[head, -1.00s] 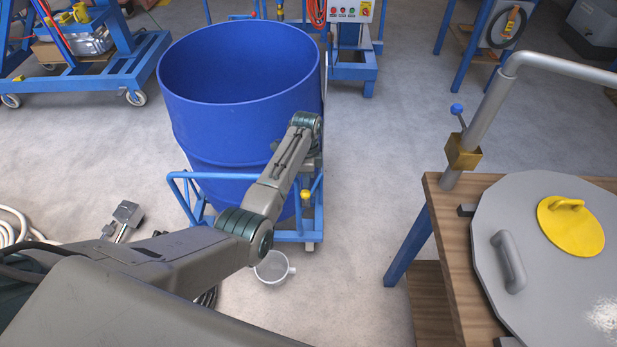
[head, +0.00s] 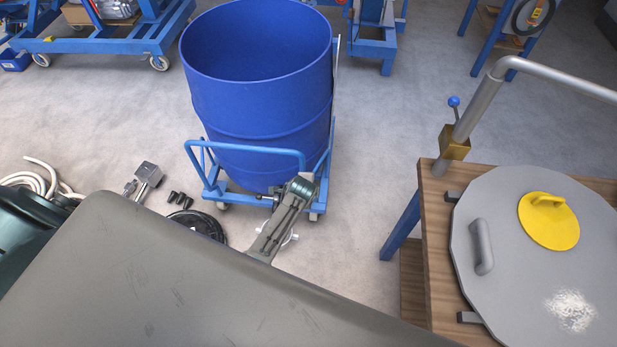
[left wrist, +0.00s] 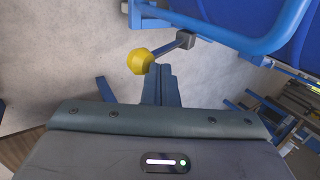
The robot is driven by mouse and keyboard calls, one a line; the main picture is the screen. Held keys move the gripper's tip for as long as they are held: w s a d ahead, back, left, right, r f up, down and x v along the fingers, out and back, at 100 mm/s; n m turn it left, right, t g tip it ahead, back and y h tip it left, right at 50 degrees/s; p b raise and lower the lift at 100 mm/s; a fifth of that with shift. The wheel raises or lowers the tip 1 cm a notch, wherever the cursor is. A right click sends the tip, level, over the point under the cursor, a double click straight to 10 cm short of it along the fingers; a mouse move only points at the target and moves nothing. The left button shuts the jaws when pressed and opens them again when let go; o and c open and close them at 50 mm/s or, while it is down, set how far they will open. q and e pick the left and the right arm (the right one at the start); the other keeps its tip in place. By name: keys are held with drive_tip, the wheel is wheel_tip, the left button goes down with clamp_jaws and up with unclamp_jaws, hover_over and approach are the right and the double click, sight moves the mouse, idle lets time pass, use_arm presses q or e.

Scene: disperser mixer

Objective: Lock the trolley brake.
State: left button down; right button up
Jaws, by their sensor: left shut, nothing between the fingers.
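The trolley (head: 246,150) is a blue tube frame on casters, carrying a large blue drum (head: 262,110). The brake lever ends in a yellow ball knob (left wrist: 139,61) in the left wrist view, its dark stem reaching right to a block by the blue frame. My left gripper (left wrist: 161,72) is shut and empty, its fingertips right beside the knob; whether they touch it I cannot tell. In the head view my left arm reaches the trolley's lower front right corner and hides the knob and fingertips. My right gripper is in neither view.
A wooden bench (head: 437,250) with a round grey lid (head: 510,250) stands at the right. A dark coil (head: 200,225), a grey metal part (head: 148,174) and a white hose (head: 50,175) lie on the floor at the left. The floor between trolley and bench is clear.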

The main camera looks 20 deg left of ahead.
use_arm(q)
drive_tip(key=s+d+f+t+b, duration=0.1)
drive_tip(key=s+f+t+b, duration=0.1)
drive_tip(key=f, duration=0.4)
drive_tip(key=shift+s+f+y+b, duration=0.25)
drive_tip(key=shift+s+y+b, duration=0.05)
drive_tip(key=shift+s+b, duration=0.5)
